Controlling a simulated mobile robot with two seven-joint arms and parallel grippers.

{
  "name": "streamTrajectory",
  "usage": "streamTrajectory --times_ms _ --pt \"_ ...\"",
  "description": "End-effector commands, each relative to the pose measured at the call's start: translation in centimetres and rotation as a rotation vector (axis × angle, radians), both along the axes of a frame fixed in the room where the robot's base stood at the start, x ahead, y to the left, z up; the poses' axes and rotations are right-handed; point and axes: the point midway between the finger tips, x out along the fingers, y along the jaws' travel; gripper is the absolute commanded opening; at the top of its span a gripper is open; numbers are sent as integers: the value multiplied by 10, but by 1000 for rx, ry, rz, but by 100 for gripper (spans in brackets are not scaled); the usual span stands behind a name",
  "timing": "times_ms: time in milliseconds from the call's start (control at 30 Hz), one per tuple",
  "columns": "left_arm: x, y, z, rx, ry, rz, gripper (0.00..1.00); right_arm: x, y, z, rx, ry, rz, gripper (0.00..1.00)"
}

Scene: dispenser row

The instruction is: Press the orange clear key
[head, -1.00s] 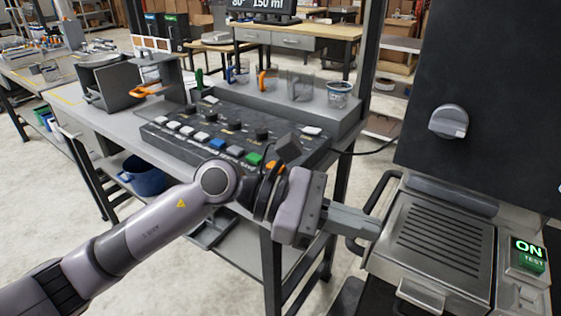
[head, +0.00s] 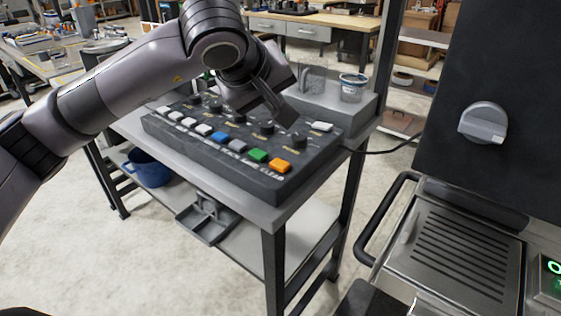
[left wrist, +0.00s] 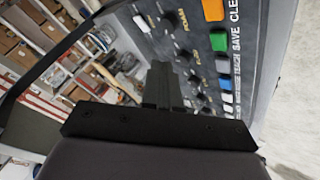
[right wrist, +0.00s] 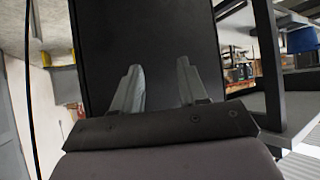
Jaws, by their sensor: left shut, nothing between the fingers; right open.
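The orange clear key (head: 280,165) sits at the right end of the front key row on the dark control panel (head: 232,181), beside a green key (head: 257,155). It also shows at the top of the left wrist view (left wrist: 213,10). My left gripper (head: 288,118) is shut and empty, above the knobs at the panel's right part, behind and apart from the orange key. In the left wrist view its closed fingers (left wrist: 161,80) point at the panel. My right gripper shows only in the right wrist view (right wrist: 160,85), open and empty before a dark surface.
The panel lies on a grey table (head: 269,214). Black knobs (head: 300,139) and a white key (head: 320,126) stand behind the key row. A cup (head: 352,87) stands on the ledge behind. A machine with a ribbed plate (head: 465,252) is at the right.

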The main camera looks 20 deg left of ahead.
Motion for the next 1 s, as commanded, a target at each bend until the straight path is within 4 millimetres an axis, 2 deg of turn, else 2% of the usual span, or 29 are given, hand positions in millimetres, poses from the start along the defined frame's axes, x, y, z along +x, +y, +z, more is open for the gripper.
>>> streamTrajectory --times_ms 167,367,800,1000 --pt "0 -1 -2 -2 2 -1 0 0 0 -1 0 1 0 43" --pt "0 -1 -15 -3 3 -2 0 -1 0 -10 1 7 0 43" --pt "0 -1 -75 -3 1 -2 0 2 9 -37 23 14 10 43" --pt "0 -1 -88 -4 1 -1 0 5 10 -43 29 15 14 43"
